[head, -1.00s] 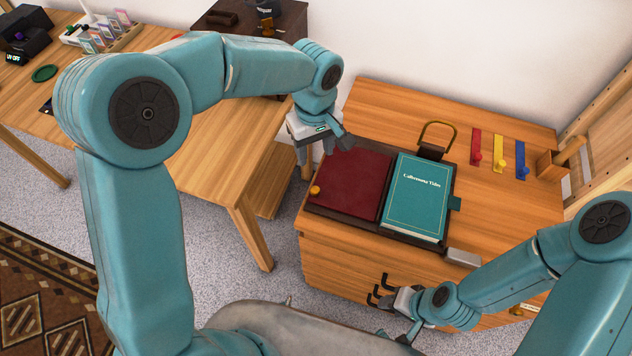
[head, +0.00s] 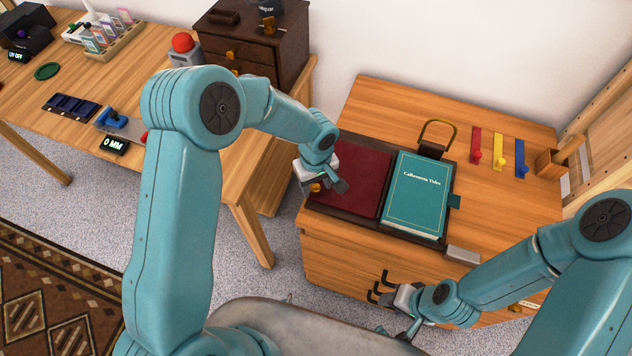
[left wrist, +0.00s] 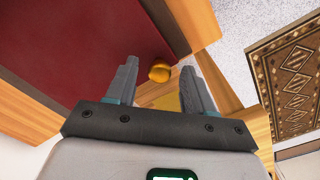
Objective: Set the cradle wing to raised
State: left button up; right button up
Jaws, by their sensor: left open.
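The book cradle (head: 371,220) is a dark brown frame on the right-hand wooden cabinet. Its left wing is a dark red panel (head: 352,172), lying about flat, and it also fills the upper left of the left wrist view (left wrist: 75,45). A yellow knob (head: 315,188) sits at the wing's left edge. My left gripper (head: 325,188) is open over that edge. In the left wrist view the knob (left wrist: 160,71) shows between and beyond the spread fingers; I cannot tell whether they touch it. My right gripper (head: 392,308) is low by the cabinet's front, its jaw opening unclear.
A teal book (head: 417,196) lies on the cradle's right side. A brass loop (head: 437,134) stands behind it. Red, yellow and blue strips (head: 498,150) lie at the back right. A grey block (head: 463,255) is near the front edge. A second table (head: 190,170) stands at left.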

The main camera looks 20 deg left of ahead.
pick_arm(q)
grip_shut()
jog(key=shift+d+r, duration=0.1)
